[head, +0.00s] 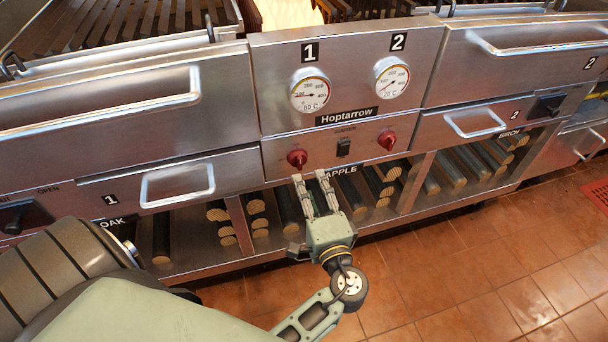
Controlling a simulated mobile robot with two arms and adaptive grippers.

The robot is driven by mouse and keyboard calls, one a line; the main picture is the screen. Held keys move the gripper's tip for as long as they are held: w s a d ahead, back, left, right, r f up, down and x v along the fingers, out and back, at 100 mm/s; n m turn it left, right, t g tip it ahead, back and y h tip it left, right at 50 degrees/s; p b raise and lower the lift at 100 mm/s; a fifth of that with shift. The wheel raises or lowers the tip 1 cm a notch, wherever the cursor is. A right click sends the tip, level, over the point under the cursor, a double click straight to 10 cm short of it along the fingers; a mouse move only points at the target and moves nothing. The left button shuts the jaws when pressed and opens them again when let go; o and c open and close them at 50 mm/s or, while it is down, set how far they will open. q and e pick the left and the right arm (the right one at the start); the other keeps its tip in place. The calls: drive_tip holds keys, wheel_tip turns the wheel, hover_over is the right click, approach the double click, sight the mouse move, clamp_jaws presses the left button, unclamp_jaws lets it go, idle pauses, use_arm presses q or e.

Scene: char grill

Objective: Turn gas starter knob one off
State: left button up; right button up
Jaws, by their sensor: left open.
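The grill's centre panel (270,70) carries two round gauges with red knobs below them. The left red knob (297,159), under gauge one (311,95), is most likely starter knob one. The other red knob (387,140) sits to its right, with a black igniter switch (343,148) between them. My left gripper (311,180) is open, its two fingers pointing up at the panel's lower edge. Its fingertips are just below the left knob in the picture; I cannot tell the exact gap in depth. Nothing shows between the fingers. My right gripper is not in view.
Drawers with protruding handles (178,185) (475,123) flank the panel. Black control knobs sit at far left (14,220) and far right (547,106). Below is an open shelf of logs labelled oak, apple and birch. The tiled floor (470,265) in front is clear.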

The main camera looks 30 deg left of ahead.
use_arm(q)
drive_tip(key=shift+v, duration=2.25)
